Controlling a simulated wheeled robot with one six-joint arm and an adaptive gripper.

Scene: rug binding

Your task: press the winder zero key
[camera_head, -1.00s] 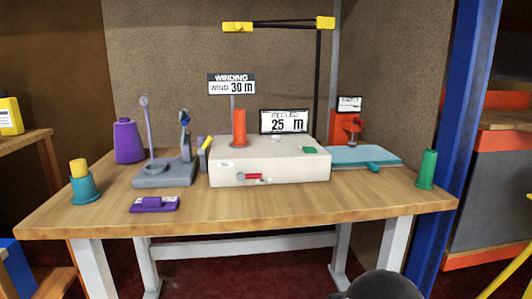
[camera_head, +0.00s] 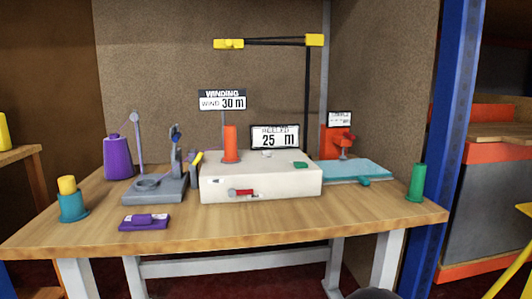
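The winder is a cream box (camera_head: 285,188) in the middle of the table, with an orange spool (camera_head: 230,143) standing on it. A display (camera_head: 275,138) at its back reads 25 m. A green key (camera_head: 300,165) sits at the right of its top, and a small grey piece (camera_head: 267,154) lies on top near the display. A red piece (camera_head: 241,193) is on its front face. I cannot tell from any readable label which is the zero key. My gripper is not in view; only a dark rounded shape shows at the bottom edge.
A sign (camera_head: 222,100) reads WIND 30 m. A grey stand (camera_head: 155,190), purple cone (camera_head: 118,158) and purple device (camera_head: 145,222) are at left. A teal board (camera_head: 355,170) and green spool (camera_head: 416,182) are at right. The wooden table front (camera_head: 270,226) is clear. A blue post (camera_head: 455,130) stands right.

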